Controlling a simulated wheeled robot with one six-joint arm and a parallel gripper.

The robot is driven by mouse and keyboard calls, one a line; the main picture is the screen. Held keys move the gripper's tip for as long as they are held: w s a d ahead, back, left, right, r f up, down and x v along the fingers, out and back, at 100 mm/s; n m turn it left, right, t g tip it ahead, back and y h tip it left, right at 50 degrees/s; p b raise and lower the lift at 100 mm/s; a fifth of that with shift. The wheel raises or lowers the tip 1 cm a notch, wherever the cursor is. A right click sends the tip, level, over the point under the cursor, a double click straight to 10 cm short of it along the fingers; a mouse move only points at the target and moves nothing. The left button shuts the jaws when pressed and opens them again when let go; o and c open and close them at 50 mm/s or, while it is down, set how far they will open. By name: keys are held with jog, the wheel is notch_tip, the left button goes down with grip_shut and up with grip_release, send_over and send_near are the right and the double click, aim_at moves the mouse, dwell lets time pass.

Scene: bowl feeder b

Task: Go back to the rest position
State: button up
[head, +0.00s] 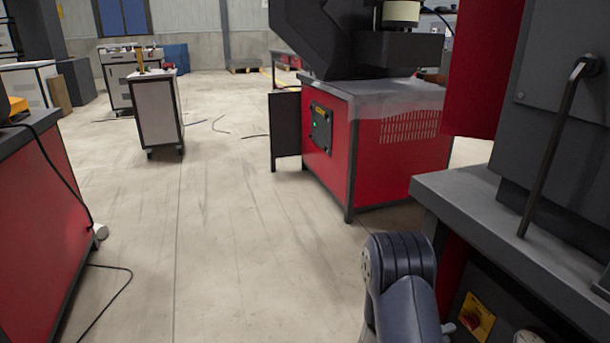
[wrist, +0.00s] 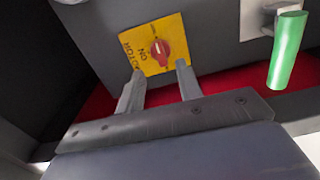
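My gripper (wrist: 160,82) shows in the wrist view with its two fingers apart and nothing between them. Just beyond the fingertips is a red rotary switch (wrist: 161,52) on a yellow plate (wrist: 133,54) with lettering that includes "ON". The fingertips overlap the plate's lower edge in the picture; I cannot tell whether they touch it. In the head view my arm (head: 405,300) is at the bottom right, and my gripper is out of sight there. The yellow plate also shows in the head view (head: 484,318), low on the machine.
A green handle (wrist: 288,50) sticks out right of the switch. The grey machine (head: 480,205) with a long lever (head: 550,160) stands close on the right. A red machine (head: 390,160) stands ahead. A red cabinet (head: 40,230) and a cable are left. The floor between is open.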

aim_at(466, 322)
jog(key=b+x, duration=0.1)
jog(key=x, duration=0.5)
jog(key=shift+w+d, duration=0.15)
jog(key=shift+d, duration=0.2)
jog(key=n, duration=0.3)
jog(key=n+p, duration=0.1)
jog(key=shift+a+r, duration=0.1)
jog(key=shift+r, duration=0.15)
jog(key=n+p, duration=0.5)
jog(key=shift+r, duration=0.2)
jog(key=n+p, duration=0.5)
jog(key=n, duration=0.1)
jog(key=shift+w, duration=0.15)
jog(key=shift+f+n+p, duration=0.15)
jog(key=shift+n+p, duration=1.1)
jog(key=shift+n, duration=0.35)
jog(key=shift+a, duration=0.1)
